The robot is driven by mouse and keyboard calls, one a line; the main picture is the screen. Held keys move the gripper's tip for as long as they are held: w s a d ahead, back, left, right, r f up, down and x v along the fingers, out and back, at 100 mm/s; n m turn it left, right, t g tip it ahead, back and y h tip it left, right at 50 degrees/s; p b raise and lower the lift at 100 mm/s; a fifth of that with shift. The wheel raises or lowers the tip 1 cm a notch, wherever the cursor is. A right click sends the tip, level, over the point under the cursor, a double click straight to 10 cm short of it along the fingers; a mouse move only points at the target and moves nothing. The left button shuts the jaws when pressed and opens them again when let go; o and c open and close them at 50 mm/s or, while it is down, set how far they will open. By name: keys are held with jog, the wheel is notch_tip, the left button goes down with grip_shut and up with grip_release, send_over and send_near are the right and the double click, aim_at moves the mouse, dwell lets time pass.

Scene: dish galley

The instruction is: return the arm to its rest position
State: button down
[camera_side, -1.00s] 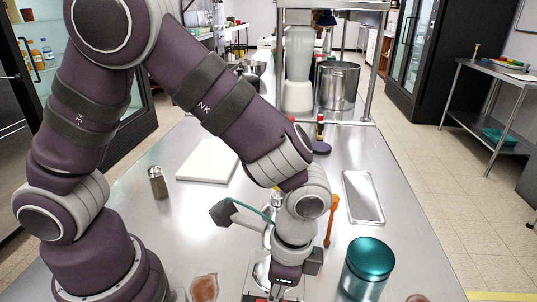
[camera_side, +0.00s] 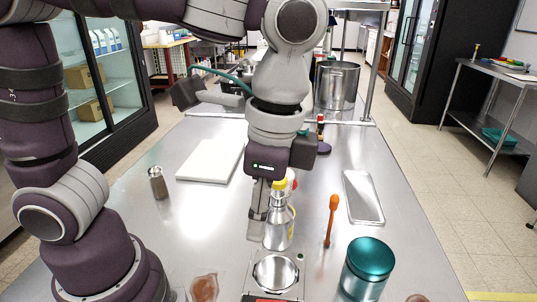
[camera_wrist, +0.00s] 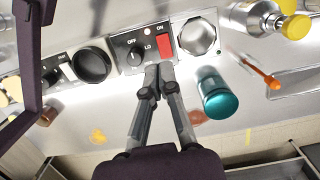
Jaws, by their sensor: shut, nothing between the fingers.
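My gripper (camera_side: 257,232) hangs fingers down above the steel counter (camera_side: 215,225), in front of a metal bottle with a yellow cap (camera_side: 280,228). In the wrist view my gripper (camera_wrist: 159,72) has its two fingertips together with nothing between them. In that picture the tips overlap the lower edge of a control panel with a knob (camera_wrist: 136,53) and a red switch (camera_wrist: 165,41). In the side view the fingers are clear of the small appliance with a round metal top (camera_side: 276,274).
A teal-lidded jar (camera_side: 368,266) stands at front right. An orange utensil (camera_side: 331,220), a metal tray (camera_side: 363,197), a white board (camera_side: 210,160) and a shaker (camera_side: 158,183) are around the counter. A steel pot (camera_side: 336,85) is at the back. Bare counter lies left of my gripper.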

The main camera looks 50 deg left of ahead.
jog(key=a+n+t+h, duration=0.1)
jog(key=a+n+t, duration=0.5)
jog(key=a+n, duration=0.3)
jog(key=shift+w+a+r+t, duration=0.3)
jog(key=shift+a+r+t, duration=0.1)
jog(key=shift+a, duration=0.65)
